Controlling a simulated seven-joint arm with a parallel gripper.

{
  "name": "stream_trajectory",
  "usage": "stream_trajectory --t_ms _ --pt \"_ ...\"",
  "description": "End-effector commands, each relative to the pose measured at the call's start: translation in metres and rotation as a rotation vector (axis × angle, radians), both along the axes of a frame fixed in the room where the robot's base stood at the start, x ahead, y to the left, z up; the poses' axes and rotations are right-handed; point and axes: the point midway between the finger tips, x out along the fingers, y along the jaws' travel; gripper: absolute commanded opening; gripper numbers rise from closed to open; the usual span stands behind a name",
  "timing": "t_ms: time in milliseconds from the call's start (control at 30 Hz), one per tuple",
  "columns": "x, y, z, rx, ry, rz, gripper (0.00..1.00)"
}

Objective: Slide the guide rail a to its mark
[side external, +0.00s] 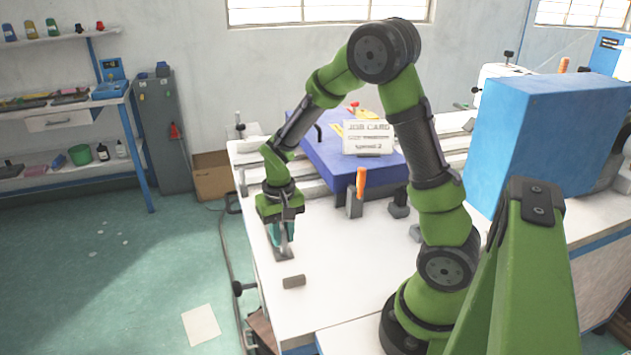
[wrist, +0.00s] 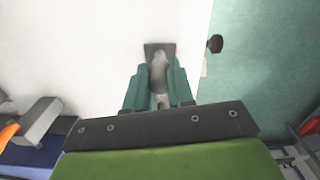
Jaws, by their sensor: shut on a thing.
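The guide rail a, as far as I can tell, is the grey piece with a dark flat base (side external: 283,254) near the left edge of the white table. In the wrist view its dark base plate (wrist: 160,49) and pale rounded upper part (wrist: 158,74) show between the teal fingers. My gripper (side external: 285,236) points down and is shut on this piece; the fingers also show in the wrist view (wrist: 159,88). The base appears to rest on the tabletop. The fingers hide part of the piece. I cannot make out its mark.
A small grey-brown block (side external: 293,281) lies in front of the held piece. A grey block with an orange handle (side external: 354,205) and a dark knob (side external: 399,204) stand to the right. A blue slab (side external: 320,160) bearing a job card (side external: 368,138) lies behind. The white tabletop (side external: 340,255) between is clear.

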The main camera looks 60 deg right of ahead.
Motion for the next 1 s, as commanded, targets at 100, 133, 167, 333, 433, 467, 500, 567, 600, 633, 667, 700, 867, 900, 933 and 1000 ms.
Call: stream_trajectory --t_ms 100,133,167,333,433,467,500,567,600,633,667,700,867,900,933,1000 --pt "0.005 -0.005 0.001 -0.003 -0.005 0.001 0.0" --pt "0.005 -0.005 0.001 -0.003 -0.006 0.002 0.0" --pt "0.005 -0.005 0.001 -0.003 -0.006 0.002 0.0" --pt "0.005 -0.004 0.001 -0.003 -0.006 0.002 0.35" --pt "0.004 -0.004 0.001 -0.003 -0.005 0.001 0.49" --pt "0.004 -0.004 0.001 -0.003 -0.005 0.001 0.49" --pt "0.004 -0.004 0.001 -0.002 -0.005 0.001 0.49" --pt "0.004 -0.004 0.0 -0.002 -0.005 0.001 0.49" --pt "0.004 -0.004 0.0 -0.003 -0.004 0.001 0.49" --pt "0.004 -0.004 0.0 -0.002 -0.003 0.001 0.49" --pt "0.004 -0.004 0.0 -0.002 -0.003 0.001 0.49" --pt "0.004 -0.004 0.001 -0.002 -0.004 0.001 0.49" --pt "0.005 -0.004 0.014 -0.002 -0.007 0.002 0.49" --pt "0.005 -0.004 0.021 -0.003 -0.009 0.002 0.49" --pt "0.005 -0.004 0.027 -0.002 -0.01 0.001 0.49" --pt "0.006 -0.004 0.043 -0.002 -0.012 0.001 0.49"
